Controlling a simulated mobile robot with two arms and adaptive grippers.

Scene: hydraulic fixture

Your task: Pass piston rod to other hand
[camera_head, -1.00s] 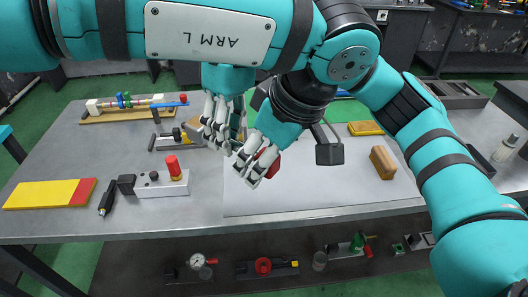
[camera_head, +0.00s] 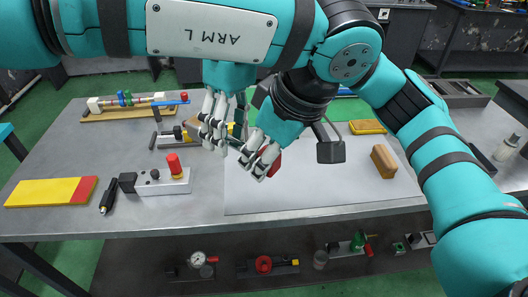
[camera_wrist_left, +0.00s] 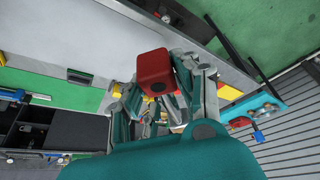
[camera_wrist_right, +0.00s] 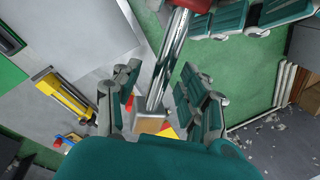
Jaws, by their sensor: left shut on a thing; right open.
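The piston rod is a bright chrome rod (camera_wrist_right: 168,65) with a red end block (camera_wrist_left: 154,72). My left gripper (camera_head: 259,156) is shut on it at the red end; the block shows between its fingers in the left wrist view. In the head view only a small red part (camera_head: 274,164) shows behind these fingers. My right gripper (camera_head: 213,124) is open beside the left one. In the right wrist view the chrome rod reaches between the open right fingers (camera_wrist_right: 162,103), with no clear grip on it. Fingers hide most of the rod in the head view.
Both grippers are above the grey workbench (camera_head: 75,150) and its pale mat (camera_head: 320,188). A fixture with a red cap (camera_head: 163,182), a yellow-red plate (camera_head: 50,192) and a wooden block (camera_head: 384,161) lie around. The front of the mat is clear.

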